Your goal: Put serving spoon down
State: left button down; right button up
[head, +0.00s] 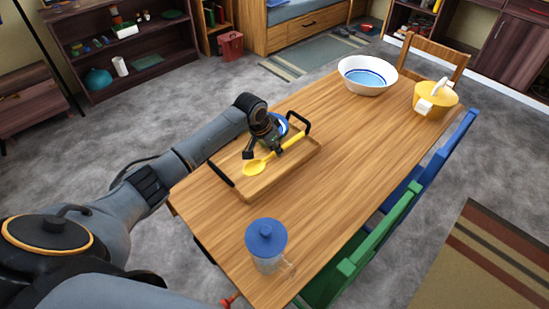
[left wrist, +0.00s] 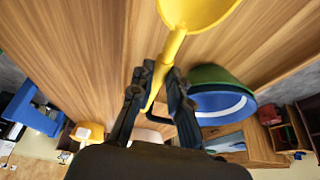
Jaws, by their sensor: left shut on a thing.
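The yellow serving spoon (head: 256,168) is at the wooden tray (head: 245,190) with black handles, on the long table. My left gripper (head: 265,151) is over the tray and shut on the spoon's handle. In the left wrist view the spoon's bowl (left wrist: 198,12) points away from the gripper, and its handle runs between the fingers (left wrist: 155,82). I cannot tell whether the spoon touches the tray or hangs just above it. My right gripper is not in view.
A blue-lidded pitcher (head: 266,246), white bowl (head: 366,77) and yellow container (head: 436,100) stand on the table. Its middle (head: 340,150) is clear.

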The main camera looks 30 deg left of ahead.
aim_at(278, 166)
pick_arm(q)
jog(key=shift+s+d+f, duration=0.2)
jog(key=shift+s+f, duration=0.2)
jog(key=shift+f, duration=0.15)
jog(key=f, duration=0.3)
jog(key=shift+s+f, duration=0.15)
jog(key=shift+s, duration=0.1)
jog(key=shift+d+f, duration=0.1)
jog(key=shift+f, duration=0.1)
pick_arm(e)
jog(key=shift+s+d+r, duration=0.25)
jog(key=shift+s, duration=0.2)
pick_arm(q)
jog(key=shift+f, duration=0.15)
jog(key=c, duration=1.3)
grip_release()
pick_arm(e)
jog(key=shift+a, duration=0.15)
